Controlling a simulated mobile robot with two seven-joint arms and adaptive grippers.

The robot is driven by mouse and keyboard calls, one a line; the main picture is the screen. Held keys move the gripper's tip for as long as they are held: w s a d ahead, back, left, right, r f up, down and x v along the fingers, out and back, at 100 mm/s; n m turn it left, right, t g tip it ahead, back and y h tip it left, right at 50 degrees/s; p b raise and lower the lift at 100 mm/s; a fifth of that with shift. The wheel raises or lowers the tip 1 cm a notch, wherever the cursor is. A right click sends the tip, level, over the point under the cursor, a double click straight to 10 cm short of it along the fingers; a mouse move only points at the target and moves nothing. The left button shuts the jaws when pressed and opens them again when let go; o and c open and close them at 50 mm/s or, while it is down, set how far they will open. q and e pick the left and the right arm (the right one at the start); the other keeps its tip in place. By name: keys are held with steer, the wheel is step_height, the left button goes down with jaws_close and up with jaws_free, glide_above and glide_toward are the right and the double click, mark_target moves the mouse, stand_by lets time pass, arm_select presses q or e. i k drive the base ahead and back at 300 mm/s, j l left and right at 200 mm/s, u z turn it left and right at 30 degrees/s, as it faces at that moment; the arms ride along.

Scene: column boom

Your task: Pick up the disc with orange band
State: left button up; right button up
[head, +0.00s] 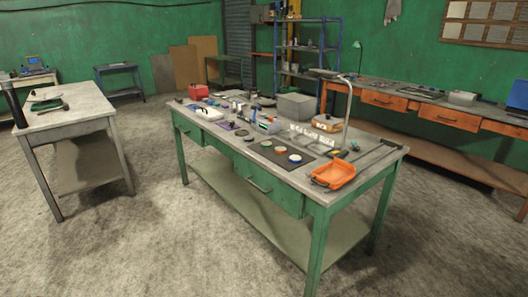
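A dark mat (304,168) lies on the top of the green workbench in the middle of the view. Several small round discs lie flat on or beside it in a row. The disc with orange band (266,143) seems to be the one toward the far left end of the mat, but it is too small to be sure of its band colour. Neither of my grippers shows in the head view.
The green workbench (258,182) also holds an orange tray (333,175) at its near right corner, a curved metal stand, a grey box (296,106) and many small items. A grey table (72,112) stands left. The floor between them is clear.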

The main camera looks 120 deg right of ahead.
mark_target(279, 150)
steer(key=z, duration=4.05)
